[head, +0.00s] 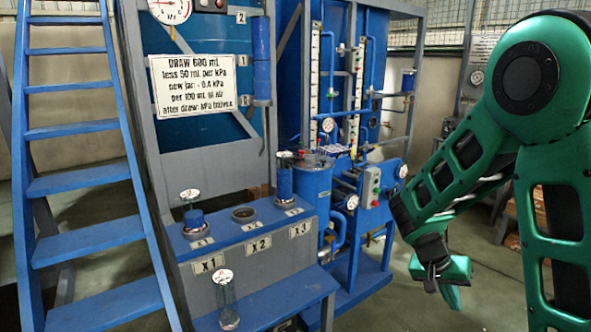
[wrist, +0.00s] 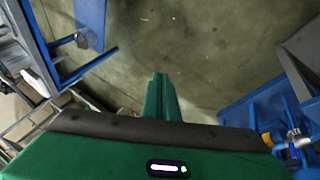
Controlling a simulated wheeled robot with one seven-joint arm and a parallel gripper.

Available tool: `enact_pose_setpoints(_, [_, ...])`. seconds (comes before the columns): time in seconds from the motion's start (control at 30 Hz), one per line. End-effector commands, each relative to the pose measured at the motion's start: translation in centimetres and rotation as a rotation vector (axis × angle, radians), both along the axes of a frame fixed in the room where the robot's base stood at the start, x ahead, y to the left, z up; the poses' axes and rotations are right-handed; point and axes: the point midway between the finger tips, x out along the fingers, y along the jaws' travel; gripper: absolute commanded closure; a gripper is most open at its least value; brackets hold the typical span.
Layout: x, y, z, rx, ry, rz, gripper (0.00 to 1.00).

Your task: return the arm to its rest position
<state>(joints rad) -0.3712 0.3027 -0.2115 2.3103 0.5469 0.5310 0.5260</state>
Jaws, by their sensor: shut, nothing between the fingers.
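My green arm reaches in from the right of the head view. My gripper (head: 452,296) hangs at its end, right of the blue rig and clear of it. In the wrist view my gripper (wrist: 160,76) shows its green fingers together, with nothing between them, above bare floor. The fingers touch nothing.
A blue bench (head: 262,300) bears gauge-topped vessels at X1 and X3, an empty X2 socket (head: 243,214) and a glass vessel with a gauge (head: 227,300) on its lower shelf. The blue rig (head: 345,275) stands behind. Blue stairs (head: 85,185) are at left. Floor (head: 400,307) near my gripper is free.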

Motion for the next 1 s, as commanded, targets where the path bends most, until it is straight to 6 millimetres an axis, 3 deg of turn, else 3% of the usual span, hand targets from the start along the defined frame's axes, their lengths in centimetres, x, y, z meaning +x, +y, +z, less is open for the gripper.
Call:
enact_pose_setpoints(0.1, [-3.1, -1.7, 2.3, 0.079, 0.024, -0.03, 1.0])
enact_pose_setpoints(0.4, [-11.3, -3.8, 6.9, 0.272, 0.064, -0.042, 1.0])
enact_pose_setpoints(0.8, [-21.9, -2.9, 11.0, 0.483, 0.051, 0.03, 1.0])
enact_pose_setpoints(1.0, [-24.8, -2.0, 11.8, 0.531, 0.042, 0.068, 1.0])
